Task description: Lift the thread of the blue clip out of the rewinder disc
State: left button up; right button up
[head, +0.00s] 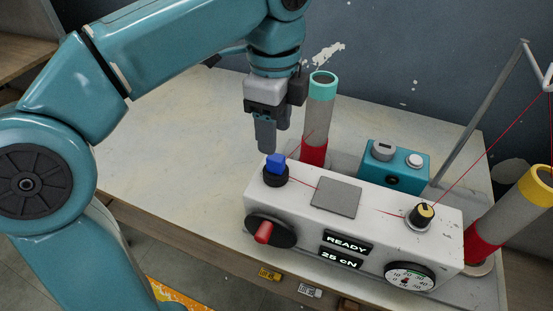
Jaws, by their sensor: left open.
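The blue clip (276,162) sits on top of the black rewinder disc (275,178) at the left end of the white machine (352,225). A thin red thread runs from beside the clip along the machine top. My left gripper (268,140) points down just above the clip, slightly to its left, and is open with nothing seen in it. A small gap seems to lie between its fingertips and the clip, though the angle makes the distance hard to judge. My right gripper is not in view.
A spool with a teal top (319,110) stands close behind my left gripper. A teal box (393,170) is behind the machine, and a yellow-topped spool (522,205) and a thin metal post stand at right. The table's left part (175,150) is clear.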

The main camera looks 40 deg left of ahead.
aim_at(276, 157)
pick_arm(q)
notch_tip(276, 157, down, 8)
jog(key=shift+r+b, duration=0.25)
jog(key=shift+b, duration=0.7)
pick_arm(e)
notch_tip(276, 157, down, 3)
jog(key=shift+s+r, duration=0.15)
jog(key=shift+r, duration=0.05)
pick_arm(q)
grip_shut()
jog(key=c, duration=0.9)
grip_release()
grip_shut()
jog(key=shift+r+p, duration=0.65)
jog(key=shift+p, duration=0.1)
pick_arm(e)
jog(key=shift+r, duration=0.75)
